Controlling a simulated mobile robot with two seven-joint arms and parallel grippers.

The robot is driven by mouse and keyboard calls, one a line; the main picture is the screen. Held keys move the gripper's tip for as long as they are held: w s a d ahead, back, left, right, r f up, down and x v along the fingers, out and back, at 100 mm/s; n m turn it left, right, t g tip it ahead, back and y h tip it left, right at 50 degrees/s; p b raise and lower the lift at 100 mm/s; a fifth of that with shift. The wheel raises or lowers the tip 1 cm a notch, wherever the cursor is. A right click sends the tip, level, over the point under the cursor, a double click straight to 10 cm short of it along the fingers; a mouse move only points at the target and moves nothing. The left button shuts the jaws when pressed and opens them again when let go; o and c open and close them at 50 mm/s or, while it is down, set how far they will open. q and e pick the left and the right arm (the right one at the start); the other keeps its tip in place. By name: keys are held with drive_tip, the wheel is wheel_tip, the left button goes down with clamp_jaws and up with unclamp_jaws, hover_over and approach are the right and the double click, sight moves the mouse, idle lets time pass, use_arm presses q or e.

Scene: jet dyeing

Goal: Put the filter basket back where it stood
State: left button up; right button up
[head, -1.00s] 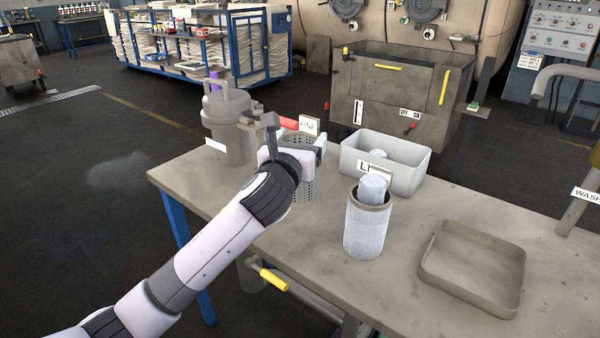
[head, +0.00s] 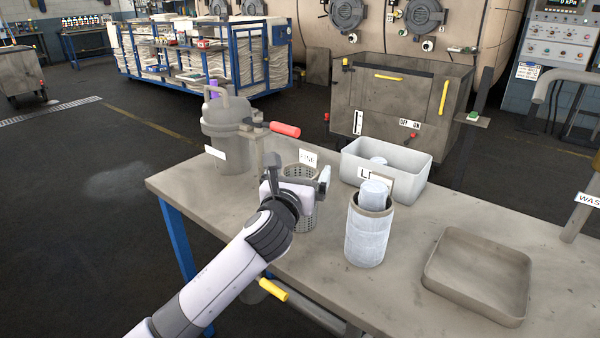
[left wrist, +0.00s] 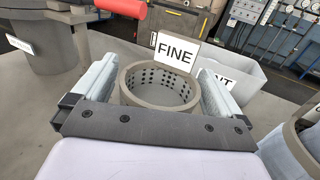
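The filter basket (head: 302,222) is a grey perforated cylinder with an open top and a "FINE" tag (left wrist: 176,51) at its rim. My left gripper (head: 297,184) has its fingers on either side of the basket, close against the rim (left wrist: 127,92) in the left wrist view. It looks shut on the basket. The basket is upright near the table's front left part; whether its bottom touches the table I cannot tell. The gripper hides part of its near side. My right gripper is not in view.
A grey lidded pot (head: 226,150) with a red handle (head: 285,130) stands behind left on the table (head: 400,285). To the right are a grey bin (head: 412,179) with a partly hidden label, a white cylinder (head: 367,240) and an empty shallow tray (head: 475,275).

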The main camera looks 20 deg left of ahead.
use_arm(q)
drive_tip(key=shift+r, duration=0.2)
drive_tip(key=s+p, duration=0.1)
drive_tip(key=s, duration=1.1)
drive_tip(key=shift+d, duration=0.25)
drive_tip(key=shift+f, duration=0.15)
